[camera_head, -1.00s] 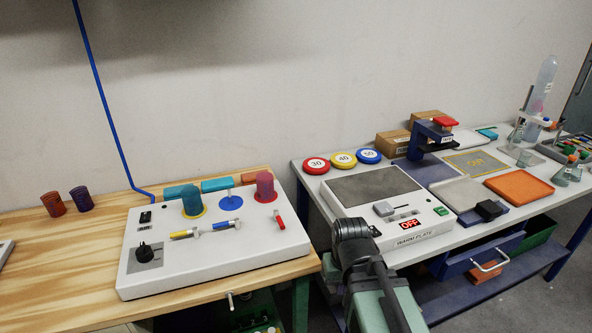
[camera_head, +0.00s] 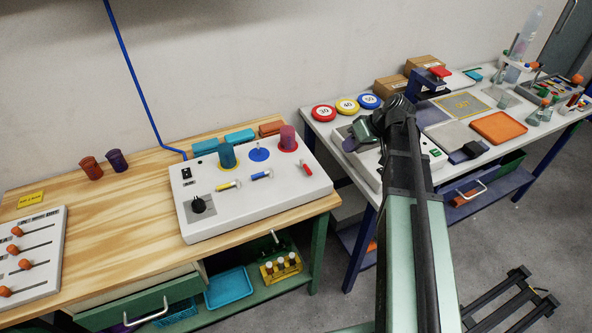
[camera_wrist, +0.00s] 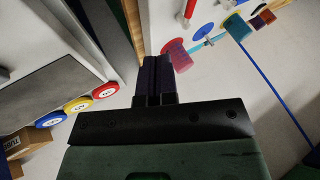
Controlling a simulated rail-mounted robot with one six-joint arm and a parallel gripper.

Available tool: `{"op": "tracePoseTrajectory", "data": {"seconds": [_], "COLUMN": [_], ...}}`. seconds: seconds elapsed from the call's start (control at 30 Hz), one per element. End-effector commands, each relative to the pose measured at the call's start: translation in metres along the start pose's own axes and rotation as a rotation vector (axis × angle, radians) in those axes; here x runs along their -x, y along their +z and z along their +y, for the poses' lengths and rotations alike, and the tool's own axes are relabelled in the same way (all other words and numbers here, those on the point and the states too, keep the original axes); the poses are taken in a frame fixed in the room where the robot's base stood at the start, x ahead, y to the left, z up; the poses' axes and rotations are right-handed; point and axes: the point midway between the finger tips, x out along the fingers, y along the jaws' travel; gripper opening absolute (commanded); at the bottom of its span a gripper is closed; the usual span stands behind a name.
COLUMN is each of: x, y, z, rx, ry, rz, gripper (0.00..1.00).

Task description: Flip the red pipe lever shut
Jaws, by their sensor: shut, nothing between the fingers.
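The red lever (camera_head: 307,168) is on the top of the white panel (camera_head: 250,215), at its right side, in front of the pink cylinder (camera_head: 288,138) on its red ring. The lever lies at a different angle from the yellow lever (camera_head: 228,186) and the blue lever (camera_head: 262,175). In the wrist view the red lever (camera_wrist: 189,9) shows at the top edge, partly cut off, above the pink cylinder (camera_wrist: 178,53). My gripper (camera_head: 350,144) is to the right of the panel, apart from the lever. Its dark fingers (camera_wrist: 157,72) are together and empty.
The warm plate (camera_head: 367,168) stands on the right table, partly hidden by my arm. Red, yellow and blue numbered discs (camera_head: 346,106) lie behind it. A gap separates the two tables. A slider box (camera_head: 38,258) is at the far left.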

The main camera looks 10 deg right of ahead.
Motion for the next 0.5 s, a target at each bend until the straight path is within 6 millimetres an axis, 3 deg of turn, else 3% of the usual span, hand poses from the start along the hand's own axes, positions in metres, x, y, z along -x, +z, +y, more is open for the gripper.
{"op": "tracePoseTrajectory", "data": {"seconds": [0.33,0.5], "x": [-0.002,-0.022], "y": [0.000,0.003], "z": [0.000,0.003], "rx": [0.000,0.002], "ry": [0.000,0.001], "rz": [0.000,-0.001], "gripper": [0.00,0.00]}}
